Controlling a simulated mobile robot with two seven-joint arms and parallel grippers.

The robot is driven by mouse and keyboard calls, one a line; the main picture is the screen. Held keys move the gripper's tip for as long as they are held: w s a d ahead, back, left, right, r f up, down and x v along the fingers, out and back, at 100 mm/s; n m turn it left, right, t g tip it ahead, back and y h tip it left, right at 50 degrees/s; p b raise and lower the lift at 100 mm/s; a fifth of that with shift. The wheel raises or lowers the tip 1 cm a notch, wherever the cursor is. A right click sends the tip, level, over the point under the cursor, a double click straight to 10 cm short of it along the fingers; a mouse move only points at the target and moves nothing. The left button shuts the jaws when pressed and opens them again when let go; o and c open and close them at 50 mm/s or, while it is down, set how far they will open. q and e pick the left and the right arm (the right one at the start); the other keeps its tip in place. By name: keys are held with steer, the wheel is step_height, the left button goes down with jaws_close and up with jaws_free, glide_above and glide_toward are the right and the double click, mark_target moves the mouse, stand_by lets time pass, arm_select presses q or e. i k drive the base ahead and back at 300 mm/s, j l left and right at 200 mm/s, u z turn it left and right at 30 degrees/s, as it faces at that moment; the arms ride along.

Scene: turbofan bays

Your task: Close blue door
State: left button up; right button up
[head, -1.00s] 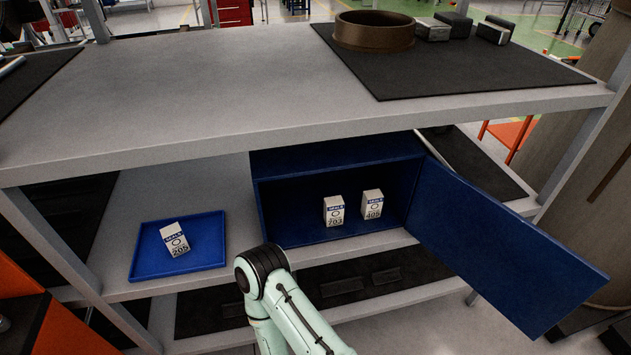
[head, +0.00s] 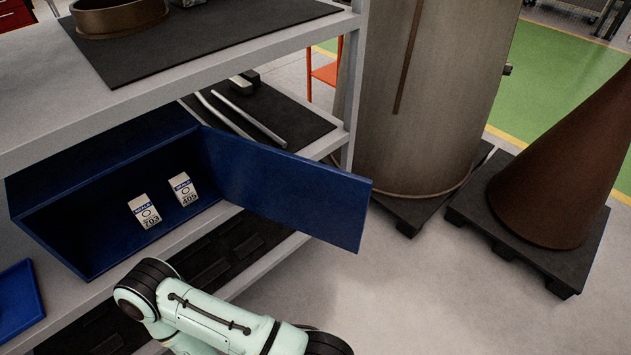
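The blue door (head: 288,190) stands wide open, swung out to the right from the blue cabinet (head: 60,247) on the middle shelf. Inside the cabinet are two white seal boxes, marked 703 (head: 146,212) and 405 (head: 183,190). A pale green arm link of mine is in front of the shelf at the bottom, below the cabinet and apart from the door as far as I can see. Neither gripper shows in the head view.
A large cylinder (head: 425,100) and a brown cone (head: 560,170) stand on dark pallets to the right. The grey floor (head: 440,290) in front of the door is clear.

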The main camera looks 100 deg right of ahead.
mark_target(329, 204)
steer(key=k+l, duration=0.15)
steer(key=k, duration=0.35)
steer(key=k+l+u, duration=0.1)
steer(key=k, duration=0.4)
steer(key=k+l, duration=0.65)
steer(key=l+z, duration=0.1)
steer(key=l, duration=0.35)
steer(key=i+l, duration=0.1)
steer(key=l, duration=0.35)
steer(key=i+l+z, duration=0.15)
steer(key=l, duration=0.8)
steer(key=i+z, duration=0.05)
